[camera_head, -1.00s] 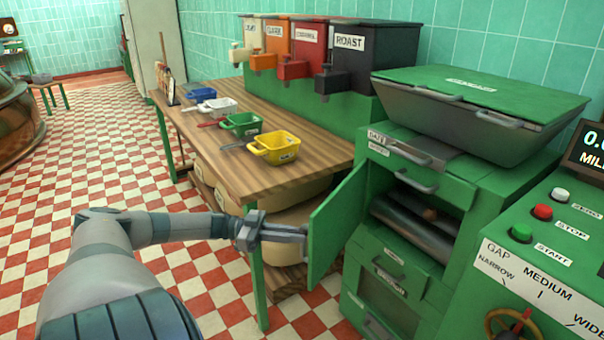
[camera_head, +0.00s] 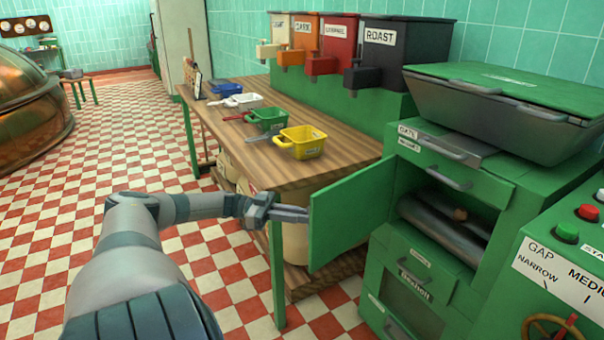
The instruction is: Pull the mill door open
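The green mill door (camera_head: 352,214) stands wide open on the front of the green mill (camera_head: 492,228). It is swung out to the left, and its inner face is toward me. Two grey rollers (camera_head: 447,229) show in the opening, with a small brown lump on them. My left gripper (camera_head: 292,213) is at the door's free left edge, its fingers pointing right. The fingertips meet or pass behind that edge, so their grip and any door handle are hidden. My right gripper is out of view.
A wooden table (camera_head: 240,152) left of the mill holds yellow (camera_head: 301,142), green, white and blue scoops. Labelled bins (camera_head: 402,48) stand behind. A control panel (camera_head: 565,262) is at the right. Checkered floor (camera_head: 110,190) is open at the left.

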